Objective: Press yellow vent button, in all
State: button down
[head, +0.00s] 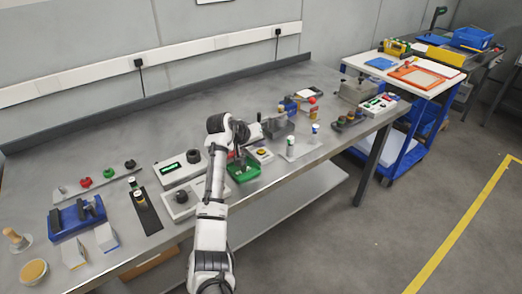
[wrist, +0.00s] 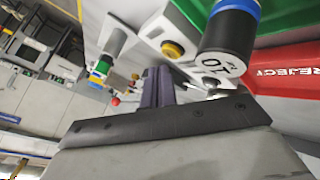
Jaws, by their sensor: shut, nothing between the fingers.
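A yellow round button (head: 263,152) sits on a small white box on the workbench, just right of the green tray. In the wrist view the yellow button (wrist: 172,50) shows close up, on a pale housing with a dark collar around it. My gripper (wrist: 158,72) is shut and empty, its dark fingers pointing toward the button housing. The fingertips appear just below and left of the button in the wrist view. I cannot tell whether they touch the housing. In the head view my arm hides part of the area left of the button.
A black cylinder with a blue band (wrist: 227,42) stands close to the right of the button in the wrist view, beside a red REJECT surface (wrist: 285,70). A green tray (head: 243,170) and a white box with a black knob (head: 181,197) are near my arm.

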aim_at(259, 152)
jog(key=shift+r+p, duration=2.1)
jog(key=shift+r, duration=0.5)
jog(key=shift+f, duration=0.1)
